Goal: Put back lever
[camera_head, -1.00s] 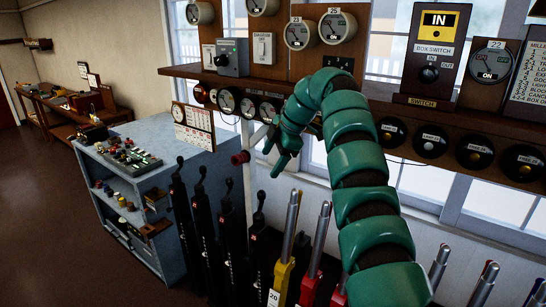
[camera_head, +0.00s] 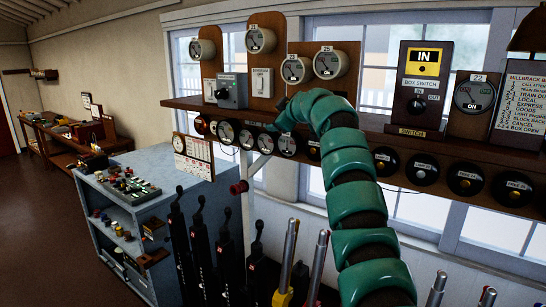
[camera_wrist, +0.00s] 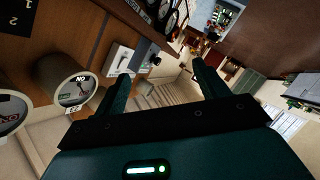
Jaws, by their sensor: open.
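A row of levers stands in a frame along the bottom in the head view. Several black levers (camera_head: 200,245) are on the left. To their right are a yellow lever with a steel handle (camera_head: 286,262) and a red lever with a steel handle (camera_head: 317,268). The lever bases are cut off by the frame edge. My green arm crosses in front of the frame and shelf and hides part of the row. My gripper is raised above the levers near the shelf, its fingers mostly hidden there. In the wrist view my gripper (camera_wrist: 165,86) is open, with nothing between its fingers.
A wooden shelf (camera_head: 190,103) with gauges, switches and a box switch (camera_head: 420,80) runs along the windows. Round dials (camera_head: 420,170) hang below it. A grey-blue cabinet (camera_head: 125,220) stands left. Open brown floor (camera_head: 40,240) lies further left.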

